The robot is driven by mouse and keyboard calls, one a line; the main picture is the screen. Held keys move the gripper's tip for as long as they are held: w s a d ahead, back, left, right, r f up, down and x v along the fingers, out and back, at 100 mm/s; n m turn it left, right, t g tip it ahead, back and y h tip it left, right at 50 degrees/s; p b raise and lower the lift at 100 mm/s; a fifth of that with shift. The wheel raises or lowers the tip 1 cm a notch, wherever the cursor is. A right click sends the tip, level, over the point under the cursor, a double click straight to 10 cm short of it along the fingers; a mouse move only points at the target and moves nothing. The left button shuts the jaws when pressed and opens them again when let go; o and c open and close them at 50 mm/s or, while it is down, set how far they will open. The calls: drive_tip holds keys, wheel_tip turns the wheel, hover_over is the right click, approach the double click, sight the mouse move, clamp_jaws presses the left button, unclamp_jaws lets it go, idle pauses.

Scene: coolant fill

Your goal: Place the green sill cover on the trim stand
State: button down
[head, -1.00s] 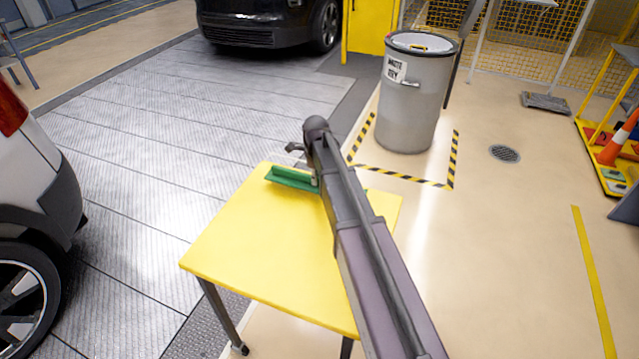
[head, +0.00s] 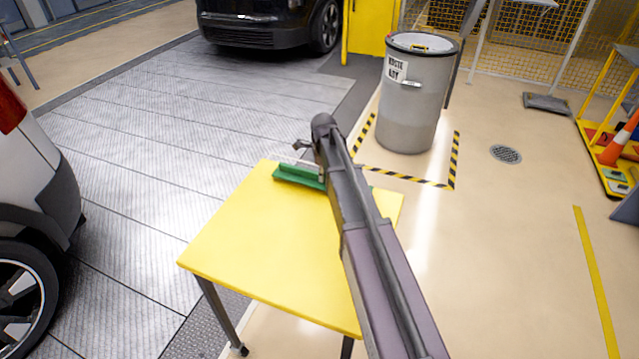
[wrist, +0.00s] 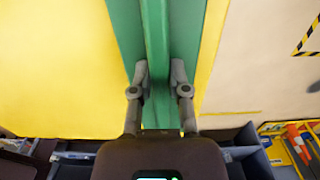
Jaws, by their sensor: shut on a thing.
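The green sill cover (head: 299,174) is at the far edge of the yellow-topped trim stand (head: 262,240) in the head view. My arm hides its right part. In the wrist view the green sill cover (wrist: 157,40) runs up the picture with a raised rib along its middle. My gripper (wrist: 158,78) is shut on that rib, one finger on each side. The yellow stand top (wrist: 60,60) shows beside and beneath the cover. I cannot tell whether the cover touches the top or hangs just above it. In the head view the fingers are mostly hidden behind my wrist.
A grey waste drum (head: 412,100) stands behind the stand inside black-and-yellow floor tape. A white car (head: 45,190) is at the left and a dark car (head: 268,22) at the back. An orange cone (head: 618,140) sits on a yellow rack at the right. Floor right of the stand is clear.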

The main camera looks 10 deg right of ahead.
drive_tip(key=shift+f+b, duration=0.6)
drive_tip(key=shift+f, duration=0.4)
drive_tip(key=shift+f, duration=0.1)
drive_tip(key=c, duration=0.6)
unclamp_jaws()
wheel_tip(320, 180, up, 12)
drive_tip(key=p, duration=1.2)
